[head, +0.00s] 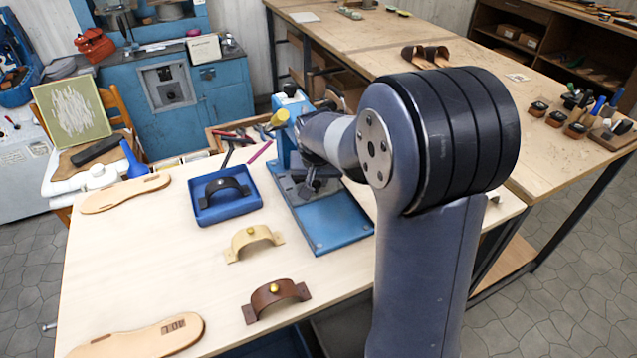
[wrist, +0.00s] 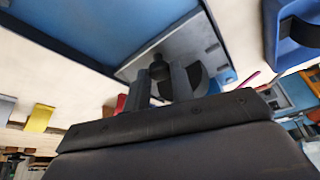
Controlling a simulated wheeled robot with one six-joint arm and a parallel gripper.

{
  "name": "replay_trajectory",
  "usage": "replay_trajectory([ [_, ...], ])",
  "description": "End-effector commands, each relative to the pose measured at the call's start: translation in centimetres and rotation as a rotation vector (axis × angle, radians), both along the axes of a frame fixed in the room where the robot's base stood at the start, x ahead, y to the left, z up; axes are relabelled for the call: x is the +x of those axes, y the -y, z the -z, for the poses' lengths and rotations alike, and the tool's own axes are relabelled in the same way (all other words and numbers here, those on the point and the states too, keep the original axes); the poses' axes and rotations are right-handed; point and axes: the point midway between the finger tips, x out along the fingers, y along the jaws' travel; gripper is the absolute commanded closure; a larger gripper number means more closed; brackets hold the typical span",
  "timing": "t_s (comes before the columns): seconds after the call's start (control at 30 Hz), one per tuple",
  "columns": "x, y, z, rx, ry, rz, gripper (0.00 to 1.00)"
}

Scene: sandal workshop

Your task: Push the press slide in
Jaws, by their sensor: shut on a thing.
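My gripper (head: 314,182) reaches down over this plate, in front of the column. In the wrist view my gripper's fingers (wrist: 161,84) close around a small dark knob (wrist: 158,69) at the plate. My own arm hides part of the press, and how far in the slide sits cannot be told.
A blue tray (head: 228,212) with a dark strap stands left of the press. A tan strap (head: 254,241) and a brown strap (head: 274,297) lie in front, with sandal soles (head: 125,193) further left. Hand tools (head: 236,146) lie behind the tray.

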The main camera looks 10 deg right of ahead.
Motion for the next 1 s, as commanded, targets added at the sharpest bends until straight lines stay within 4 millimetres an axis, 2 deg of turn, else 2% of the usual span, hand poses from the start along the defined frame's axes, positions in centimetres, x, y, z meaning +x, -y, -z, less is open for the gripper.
replay_trajectory([
  [0.27,0.5,-0.1,-0.1,0.001,0.008,-0.001,1.00],
  [0.3,0.5,-0.1,-0.1,0.002,0.010,-0.002,0.75],
  [0.53,0.4,-0.1,-0.1,0.001,0.006,-0.001,0.56],
  [0.83,0.3,-0.1,-0.3,0.001,0.005,-0.001,0.55],
  [1.0,-0.4,-0.3,-2.2,0.001,0.009,-0.002,0.55],
])
